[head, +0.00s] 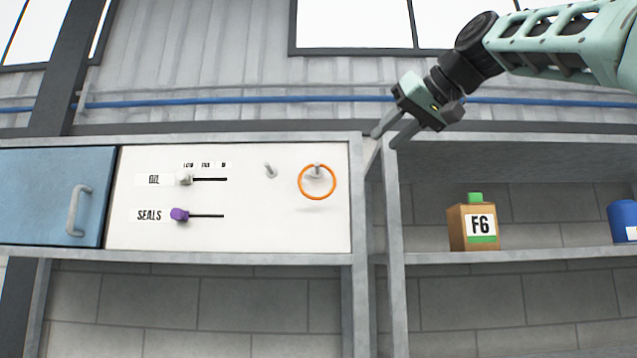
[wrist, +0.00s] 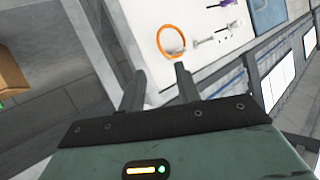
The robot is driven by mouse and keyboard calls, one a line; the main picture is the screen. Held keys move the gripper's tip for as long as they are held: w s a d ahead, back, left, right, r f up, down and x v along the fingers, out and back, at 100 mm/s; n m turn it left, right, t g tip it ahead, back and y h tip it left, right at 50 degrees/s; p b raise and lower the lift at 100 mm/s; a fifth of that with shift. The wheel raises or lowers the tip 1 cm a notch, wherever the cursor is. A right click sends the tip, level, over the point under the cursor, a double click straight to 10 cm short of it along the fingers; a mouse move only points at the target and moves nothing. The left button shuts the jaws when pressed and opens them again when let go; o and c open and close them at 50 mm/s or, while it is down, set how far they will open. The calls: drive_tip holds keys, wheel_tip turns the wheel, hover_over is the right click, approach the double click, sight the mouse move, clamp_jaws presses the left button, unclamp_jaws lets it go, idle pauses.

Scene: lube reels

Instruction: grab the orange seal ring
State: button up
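The orange seal ring (head: 317,197) hangs on a peg (head: 317,169) at the right side of the white panel. It also shows in the wrist view (wrist: 160,41), beyond my fingertips. My gripper (head: 382,139) is up and to the right of the ring in the head view, in front of the cabinet's right edge. Its two fingers are apart with nothing between them, and they do not touch the ring. In the wrist view the fingers (wrist: 160,80) point toward the panel, with the ring just past their tips.
The white panel (head: 250,235) has an empty peg (head: 270,171), a white OIL slider (head: 185,179) and a purple SEALS slider (head: 179,215). A blue door (head: 45,200) is at left. The right shelf holds an F6 can (head: 475,226) and a blue container (head: 622,220). A grey post (head: 358,230) stands between.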

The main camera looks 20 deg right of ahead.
sight(307, 167)
drive_tip(key=r+p+x, duration=0.1)
drive_tip(key=p+x, duration=0.6)
drive_tip(key=x, duration=1)
drive_tip(key=shift+w+d, duration=0.3)
drive_tip(key=shift+w, duration=0.05)
clamp_jaws()
